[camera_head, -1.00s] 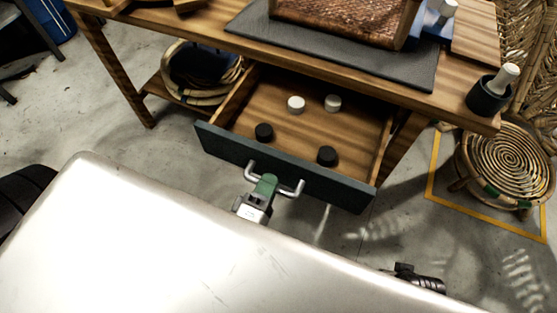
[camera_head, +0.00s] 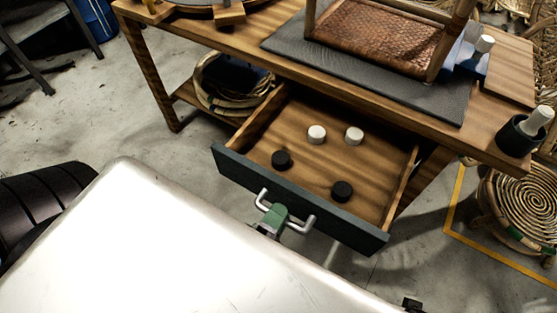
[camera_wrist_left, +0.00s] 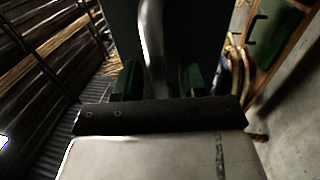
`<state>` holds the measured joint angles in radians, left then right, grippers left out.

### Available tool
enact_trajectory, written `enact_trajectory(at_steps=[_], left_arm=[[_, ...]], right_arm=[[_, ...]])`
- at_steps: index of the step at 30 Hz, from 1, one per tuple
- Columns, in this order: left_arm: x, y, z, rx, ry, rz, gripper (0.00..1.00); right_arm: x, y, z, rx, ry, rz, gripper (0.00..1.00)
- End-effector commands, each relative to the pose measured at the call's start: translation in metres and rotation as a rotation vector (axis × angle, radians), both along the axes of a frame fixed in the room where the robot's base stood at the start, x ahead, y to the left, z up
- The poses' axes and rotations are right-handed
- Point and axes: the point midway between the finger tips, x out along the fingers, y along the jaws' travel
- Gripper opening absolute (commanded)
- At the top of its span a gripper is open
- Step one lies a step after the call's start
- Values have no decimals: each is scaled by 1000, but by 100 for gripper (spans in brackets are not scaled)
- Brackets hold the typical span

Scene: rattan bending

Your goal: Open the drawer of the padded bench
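The padded bench (camera_head: 210,48) is a wooden table with a dark grey pad (camera_head: 290,38) on top. Its drawer (camera_head: 318,165) is pulled well out, with a dark front panel and a silver bow handle (camera_head: 302,228). My left gripper (camera_head: 276,213), with green fingertips, is at the middle of this handle and seems shut on it. The left wrist view shows the handle (camera_wrist_left: 152,45) running between the green fingers (camera_wrist_left: 160,80). My pale body hides most of the left arm.
Two white and two black knobs lie in the drawer. A woven rattan piece (camera_head: 385,45) stands on the pad. A dark cup (camera_head: 518,138) is at the right bench corner. A round rattan stool (camera_head: 520,205) stands at the right. A rattan bundle (camera_head: 232,85) lies on the lower shelf.

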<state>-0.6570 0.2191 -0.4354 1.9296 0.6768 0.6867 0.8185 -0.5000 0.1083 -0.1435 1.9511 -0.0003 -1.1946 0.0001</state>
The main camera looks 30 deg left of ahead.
Motion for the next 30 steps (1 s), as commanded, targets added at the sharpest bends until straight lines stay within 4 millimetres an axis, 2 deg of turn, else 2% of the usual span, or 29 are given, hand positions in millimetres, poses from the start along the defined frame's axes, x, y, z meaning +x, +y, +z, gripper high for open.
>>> enact_trajectory(at_steps=[8, 11, 21, 25, 30], left_arm=[[-4, 0, -1, 0, 0, 0, 41], [-15, 1, -3, 1, 2, -1, 41], [-80, 3, -16, 1, 3, -1, 41], [-97, 3, -19, 1, 2, -1, 41], [-106, 4, -20, 0, 0, 0, 41]], right_arm=[[0, 0, 0, 0, 0, 0, 65], [0, 0, 0, 0, 0, 0, 65], [4, 1, 8, 3, -14, -1, 65], [2, 0, 9, 1, -10, -2, 65], [-1, 0, 10, 1, -3, -3, 65]])
